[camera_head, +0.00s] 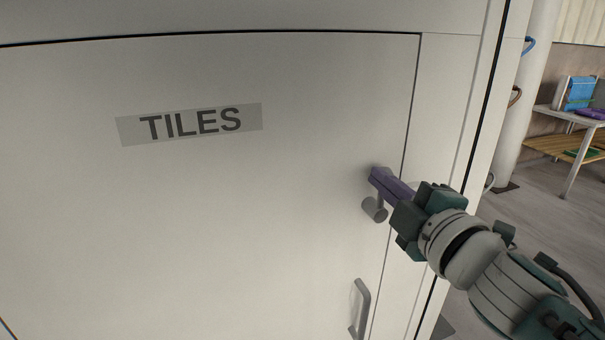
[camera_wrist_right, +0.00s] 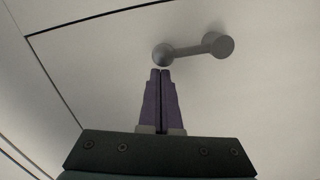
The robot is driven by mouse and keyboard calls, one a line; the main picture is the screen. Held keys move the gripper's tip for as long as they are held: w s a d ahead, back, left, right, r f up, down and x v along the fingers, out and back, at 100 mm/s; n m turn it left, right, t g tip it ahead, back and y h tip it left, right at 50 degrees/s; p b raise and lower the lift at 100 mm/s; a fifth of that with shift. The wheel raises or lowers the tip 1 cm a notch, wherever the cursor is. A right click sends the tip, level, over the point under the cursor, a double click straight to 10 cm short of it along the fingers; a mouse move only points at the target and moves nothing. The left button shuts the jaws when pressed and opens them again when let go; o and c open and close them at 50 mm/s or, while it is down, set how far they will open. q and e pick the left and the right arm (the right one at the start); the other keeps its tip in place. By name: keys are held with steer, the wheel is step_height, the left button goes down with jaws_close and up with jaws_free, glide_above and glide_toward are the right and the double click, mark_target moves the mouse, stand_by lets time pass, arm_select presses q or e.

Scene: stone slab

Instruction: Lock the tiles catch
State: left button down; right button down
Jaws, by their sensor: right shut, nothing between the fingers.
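The white door (camera_head: 200,230) carries a grey label (camera_head: 190,124) reading TILES. The tiles catch (camera_head: 373,209) is a small grey piece near the door's right edge. In the right wrist view the catch (camera_wrist_right: 190,51) shows as a short bar with a rounded knob at one end and a rounder end at the other. My right gripper (camera_head: 373,174) has purple fingers, which are shut and empty. In the right wrist view its fingertips (camera_wrist_right: 160,72) are just below the knob; I cannot tell whether they touch it. The fingers hide part of the catch in the head view. My left gripper is not in view.
A grey bar handle (camera_head: 361,308) stands out from the door below the catch. A narrow seam runs along the door's top and right side. Far right, beyond a white pillar (camera_head: 530,90), a table (camera_head: 545,108) holds blue and purple items. Open floor lies before it.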

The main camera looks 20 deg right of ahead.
steer(key=shift+d+r+m, duration=0.1)
steer(key=shift+d+m, duration=0.2)
steer(key=shift+m, duration=0.1)
steer(key=d+f+m+y+b, duration=0.1)
steer(key=d+f+m+b, duration=0.2)
steer(key=d+m, duration=0.6)
step_height(320, 180, down, 2)
steer(key=m, duration=0.5)
steer(key=shift+d+f+m, duration=0.25)
steer(key=shift+d+m, duration=0.05)
steer(key=shift+m, duration=0.1)
steer(key=shift+w, duration=0.1)
stand_by(0.5)
